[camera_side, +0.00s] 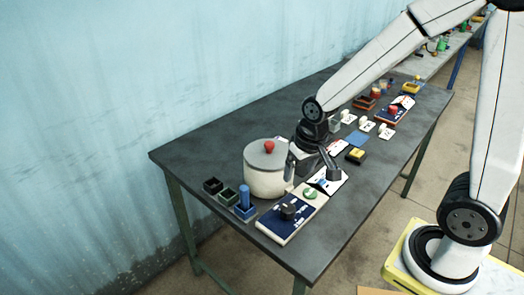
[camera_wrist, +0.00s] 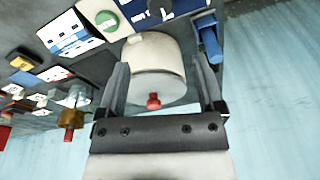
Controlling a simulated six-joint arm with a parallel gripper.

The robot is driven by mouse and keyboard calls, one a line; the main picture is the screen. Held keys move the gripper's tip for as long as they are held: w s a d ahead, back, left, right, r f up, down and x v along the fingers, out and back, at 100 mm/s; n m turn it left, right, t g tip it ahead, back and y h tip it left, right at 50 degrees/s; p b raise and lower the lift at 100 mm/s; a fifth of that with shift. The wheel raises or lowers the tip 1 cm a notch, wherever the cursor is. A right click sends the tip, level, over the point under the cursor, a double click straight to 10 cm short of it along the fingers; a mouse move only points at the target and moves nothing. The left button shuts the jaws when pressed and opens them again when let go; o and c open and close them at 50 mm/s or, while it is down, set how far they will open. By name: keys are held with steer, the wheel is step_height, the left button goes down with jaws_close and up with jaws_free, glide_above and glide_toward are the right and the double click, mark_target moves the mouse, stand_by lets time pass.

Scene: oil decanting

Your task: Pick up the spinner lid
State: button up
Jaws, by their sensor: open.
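The spinner lid (camera_side: 267,154) is a grey disc with a red knob, and it sits on top of a round cream pot (camera_side: 265,183) on the dark table. The red knob (camera_wrist: 153,101) also shows in the wrist view, at the pot's end between my fingers. My gripper (camera_side: 312,176) is open and empty, to the right of the pot in the side view. In the wrist view my gripper (camera_wrist: 163,78) has its two fingers spread to either side of the pot's outline. I cannot tell the exact gap between fingers and pot.
A blue panel with a black knob (camera_side: 288,209) lies in front of the pot. Small boxes, one holding a blue cylinder (camera_side: 244,196), stand to its left. White cards, blocks and another panel (camera_side: 394,110) crowd the right. The table's back left (camera_side: 200,151) is clear.

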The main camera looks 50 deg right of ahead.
mark_target(269, 142)
steer(key=shift+w+d+r+m+g, duration=0.45)
steer(key=shift+w+d+m, duration=0.9)
steer(key=shift+w+m, duration=1)
steer(key=shift+w+d+r+m+g, duration=0.4)
steer(key=shift+w+d+m, duration=1.1)
steer(key=shift+w, duration=1.55)
steer(key=shift+w+d+r+m+g, duration=0.25)
steer(key=shift+w+d+r+m, duration=0.65)
steer(key=shift+w+m, duration=1.55)
steer(key=shift+w+d+f+n, duration=0.15)
steer(key=shift+f, duration=0.65)
steer(key=shift+w+d+f+n, duration=0.1)
steer(key=shift+f+n, duration=0.05)
steer(key=shift+f, duration=0.65)
steer(key=shift+f, duration=0.1)
steer(key=shift+w+f, duration=0.1)
steer(key=shift+f, duration=2.4)
jaws_close()
